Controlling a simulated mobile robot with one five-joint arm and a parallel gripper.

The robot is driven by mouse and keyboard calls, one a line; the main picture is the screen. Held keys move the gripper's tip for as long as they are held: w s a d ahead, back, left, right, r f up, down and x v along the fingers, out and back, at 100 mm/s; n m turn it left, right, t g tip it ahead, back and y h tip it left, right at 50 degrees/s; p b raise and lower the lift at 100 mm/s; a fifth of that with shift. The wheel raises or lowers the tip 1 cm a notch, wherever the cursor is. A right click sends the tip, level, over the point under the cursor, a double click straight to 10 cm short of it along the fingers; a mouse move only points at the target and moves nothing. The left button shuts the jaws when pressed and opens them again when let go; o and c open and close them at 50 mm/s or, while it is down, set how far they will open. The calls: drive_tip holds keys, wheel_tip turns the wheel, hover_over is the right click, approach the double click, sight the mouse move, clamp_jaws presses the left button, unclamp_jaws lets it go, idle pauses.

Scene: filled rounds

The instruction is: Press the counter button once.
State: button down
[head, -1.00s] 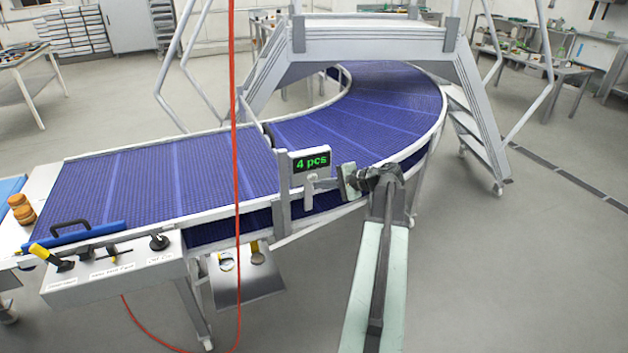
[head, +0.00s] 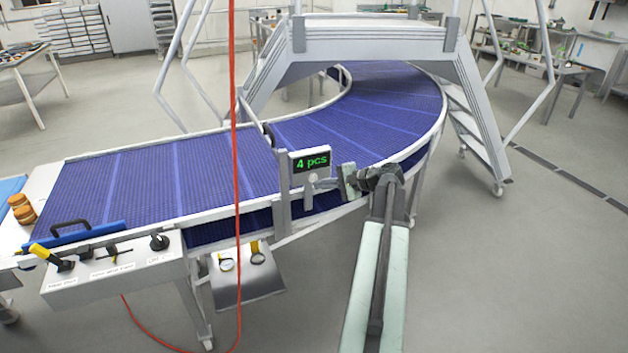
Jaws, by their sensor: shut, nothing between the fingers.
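The counter (head: 310,161) is a small dark display box on a grey post at the conveyor's near edge, reading "4 pcs" in green. A small pale round part, apparently its button (head: 312,178), sits just below the display. My gripper (head: 316,185) is shut and empty, reaching in from the right with its fingertips at or very close to this part. I cannot tell whether they touch it. My arm comes up from the bottom right.
The blue curved conveyor (head: 150,180) runs behind the counter, under a grey step bridge (head: 375,42). A red cable (head: 235,120) hangs left of the counter. A control box (head: 115,268) with handles stands at lower left.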

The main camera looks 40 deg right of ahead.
drive_tip(key=shift+w+d, duration=0.15)
drive_tip(key=shift+w, duration=0.3)
drive_tip(key=shift+w+d, duration=0.2)
drive_tip(key=shift+w, duration=0.25)
idle(0.7)
drive_tip(key=shift+s, duration=0.1)
drive_tip(key=shift+s+a, duration=0.35)
drive_tip(key=shift+s, duration=0.4)
drive_tip(key=shift+s, duration=0.1)
drive_tip(key=s, duration=0.1)
drive_tip(key=s+a, duration=0.1)
drive_tip(key=s, duration=0.1)
drive_tip(key=s+a, duration=0.1)
drive_tip(key=shift+s, duration=0.2)
idle(0.8)
